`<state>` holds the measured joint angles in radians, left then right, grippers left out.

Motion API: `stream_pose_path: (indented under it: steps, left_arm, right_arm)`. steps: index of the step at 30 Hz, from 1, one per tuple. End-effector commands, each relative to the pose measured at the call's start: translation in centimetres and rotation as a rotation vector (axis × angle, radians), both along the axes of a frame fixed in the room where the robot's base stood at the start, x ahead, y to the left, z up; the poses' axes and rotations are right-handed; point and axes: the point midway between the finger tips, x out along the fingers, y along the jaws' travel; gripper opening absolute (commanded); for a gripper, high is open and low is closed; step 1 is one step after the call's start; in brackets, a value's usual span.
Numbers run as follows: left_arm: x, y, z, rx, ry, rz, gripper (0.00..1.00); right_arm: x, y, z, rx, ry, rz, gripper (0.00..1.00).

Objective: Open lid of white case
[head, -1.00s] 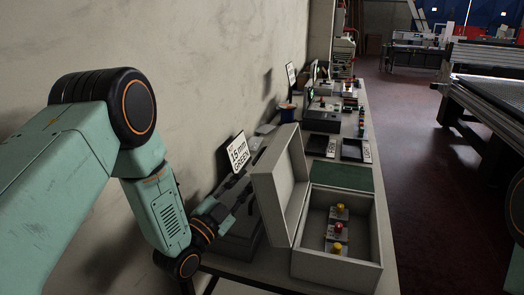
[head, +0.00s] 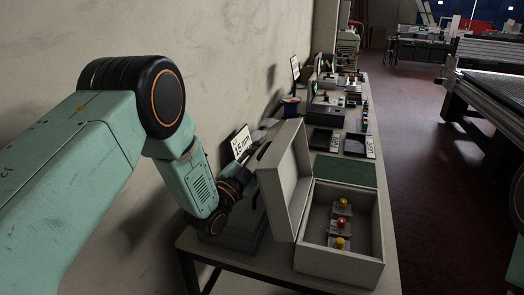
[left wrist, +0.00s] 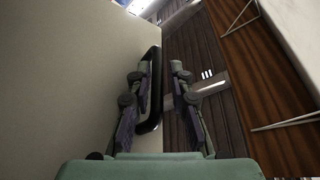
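The white case (head: 330,268) stands on the near end of the table, with its lid (head: 272,190) swung up and standing open on its left side. Inside are a few small grey blocks with yellow and red knobs (head: 340,222) and a green panel at the back. My left gripper (head: 250,168) is behind the lid's outer face, its tips partly hidden by it. In the left wrist view its fingers (left wrist: 160,75) are apart, on either side of part of a black handle (left wrist: 154,100) on a pale surface. A gap shows beside the right finger. My right gripper is out of view.
A wall runs close along the table's left. A "15 mm" sign (head: 241,142) and a dark box (head: 230,232) are behind the lid. Dark trays (head: 325,140), a spool (head: 291,107) and devices stand farther back. The floor (head: 430,200) to the right is clear.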

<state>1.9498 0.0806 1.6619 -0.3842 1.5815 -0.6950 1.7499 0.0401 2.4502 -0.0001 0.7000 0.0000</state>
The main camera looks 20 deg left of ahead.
Motion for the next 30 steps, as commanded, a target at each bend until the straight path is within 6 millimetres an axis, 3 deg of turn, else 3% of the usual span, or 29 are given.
stream_pose_path:
  steps: [5, 12, 30]
  left_arm:
    - [0.13, -0.01, -0.06, 0.0, 0.001, 0.0, 0.19]
    - [0.11, -0.01, -0.1, 0.001, 0.002, -0.001, 0.0]
    - [0.0, -0.09, -0.2, 0.004, 0.006, -0.001, 0.0]
  right_arm:
    - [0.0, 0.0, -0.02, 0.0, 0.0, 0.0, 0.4]
    - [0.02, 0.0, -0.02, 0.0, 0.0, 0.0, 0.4]
    - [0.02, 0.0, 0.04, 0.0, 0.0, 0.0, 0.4]
